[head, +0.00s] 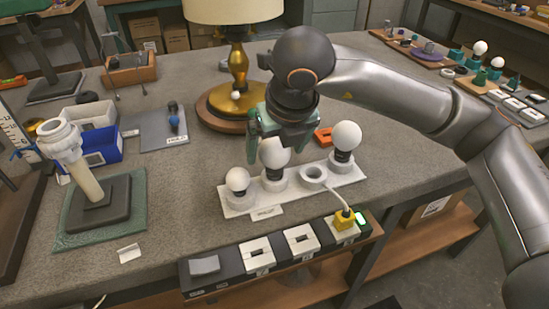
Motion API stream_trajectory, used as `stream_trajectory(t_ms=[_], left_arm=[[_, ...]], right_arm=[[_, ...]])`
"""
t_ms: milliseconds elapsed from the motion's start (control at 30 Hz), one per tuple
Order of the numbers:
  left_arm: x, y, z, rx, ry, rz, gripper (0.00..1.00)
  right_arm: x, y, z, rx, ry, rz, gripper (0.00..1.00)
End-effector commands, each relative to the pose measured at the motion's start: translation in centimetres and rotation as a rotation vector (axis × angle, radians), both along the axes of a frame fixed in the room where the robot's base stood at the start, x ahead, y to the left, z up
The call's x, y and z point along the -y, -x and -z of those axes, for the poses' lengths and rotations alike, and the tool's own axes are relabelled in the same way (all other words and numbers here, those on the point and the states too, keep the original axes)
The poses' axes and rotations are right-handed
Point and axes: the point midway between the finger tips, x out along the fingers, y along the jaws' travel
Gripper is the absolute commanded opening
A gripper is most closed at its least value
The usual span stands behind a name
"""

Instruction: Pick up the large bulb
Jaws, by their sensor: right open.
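A white rack (238,203) on the grey table holds three white round bulbs with dark bases, upright in ring sockets. The left bulb (237,179) is the smallest. The middle bulb (273,155) is bigger, its top partly hidden by my gripper. The right bulb (346,136) looks the largest. My left gripper is out of view.
A brass lamp (238,70) with a cream shade stands behind my right gripper. A switch panel (230,268) with a yellow plug (344,220) runs along the front edge. A white post on a dark base (105,210) and a blue bin (98,145) stand left.

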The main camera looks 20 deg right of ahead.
Motion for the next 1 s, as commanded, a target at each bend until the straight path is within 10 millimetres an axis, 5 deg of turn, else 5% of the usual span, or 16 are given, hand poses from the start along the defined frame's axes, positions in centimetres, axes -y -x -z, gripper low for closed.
stream_trajectory(t_ms=[300,600,1000], left_arm=[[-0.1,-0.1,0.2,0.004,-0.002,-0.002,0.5],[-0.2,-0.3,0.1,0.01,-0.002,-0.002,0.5],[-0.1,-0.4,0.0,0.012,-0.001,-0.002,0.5]], right_arm=[[-0.1,-1.9,4.0,-0.002,0.001,0.001,1.0],[-0.2,-2.0,4.3,-0.001,0.0,0.0,0.99],[-0.2,-2.0,4.3,-0.001,0.0,0.0,0.54]])
